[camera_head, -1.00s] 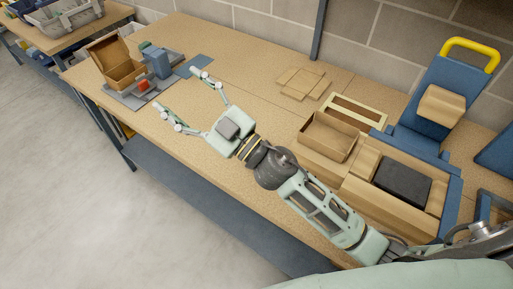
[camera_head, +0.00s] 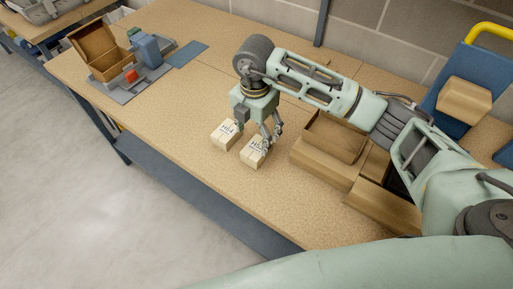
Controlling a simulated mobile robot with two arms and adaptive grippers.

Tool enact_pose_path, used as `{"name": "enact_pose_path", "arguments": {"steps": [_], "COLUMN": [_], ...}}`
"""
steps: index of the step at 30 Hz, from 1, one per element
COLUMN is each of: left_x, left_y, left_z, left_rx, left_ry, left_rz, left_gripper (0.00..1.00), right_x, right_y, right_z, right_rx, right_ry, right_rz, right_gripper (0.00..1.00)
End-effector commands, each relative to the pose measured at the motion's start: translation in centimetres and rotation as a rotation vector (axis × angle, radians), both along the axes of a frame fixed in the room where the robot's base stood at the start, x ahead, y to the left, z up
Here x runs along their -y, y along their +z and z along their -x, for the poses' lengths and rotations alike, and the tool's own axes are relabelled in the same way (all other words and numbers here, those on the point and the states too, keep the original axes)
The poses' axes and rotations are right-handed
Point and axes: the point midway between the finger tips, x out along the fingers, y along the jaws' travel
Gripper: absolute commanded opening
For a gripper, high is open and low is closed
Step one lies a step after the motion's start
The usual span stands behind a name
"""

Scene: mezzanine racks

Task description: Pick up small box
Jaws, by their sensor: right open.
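Two small light cardboard boxes with dark printed labels sit side by side on the wooden bench: the left small box (camera_head: 226,133) and the right small box (camera_head: 254,152). My right gripper (camera_head: 269,139) points down over the bench, its fingers at the far right edge of the right box. It is open; no box is lifted. I cannot tell whether a finger touches the right box. The gripper's body hides a little of the bench behind the boxes. My left gripper is not in view.
An open cardboard box (camera_head: 91,45) stands on a grey fixture at the bench's far left. Open cardboard trays (camera_head: 328,146) lie right of the small boxes, partly under my arm. A blue stand holds another carton (camera_head: 465,100). The bench's front left is clear.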

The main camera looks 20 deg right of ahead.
Motion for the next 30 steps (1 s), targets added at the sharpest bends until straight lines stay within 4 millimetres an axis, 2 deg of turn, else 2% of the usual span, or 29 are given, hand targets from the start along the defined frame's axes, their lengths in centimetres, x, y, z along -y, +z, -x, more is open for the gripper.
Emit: {"name": "enact_pose_path", "arguments": {"steps": [7, 12, 16, 25, 30], "left_x": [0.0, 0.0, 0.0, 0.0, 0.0], "left_y": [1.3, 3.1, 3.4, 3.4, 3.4], "left_z": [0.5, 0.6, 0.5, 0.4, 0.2], "left_rx": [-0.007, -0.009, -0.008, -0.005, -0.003], "left_ry": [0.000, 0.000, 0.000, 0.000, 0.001], "left_rz": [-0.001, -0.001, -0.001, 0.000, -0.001], "left_gripper": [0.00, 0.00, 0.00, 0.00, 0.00], "right_x": [0.2, 0.4, 0.3, 0.3, 0.3], "right_y": [-2.5, -4.9, -6.7, -7.5, -7.5], "right_z": [0.2, 0.5, 0.5, 0.4, 0.4], "right_rx": [-0.004, -0.007, -0.004, -0.002, -0.001], "right_ry": [-0.001, -0.001, 0.000, 0.002, 0.002], "right_rz": [0.003, 0.001, -0.001, -0.001, -0.002], "right_gripper": [0.69, 0.69, 0.69, 0.69, 0.55]}}
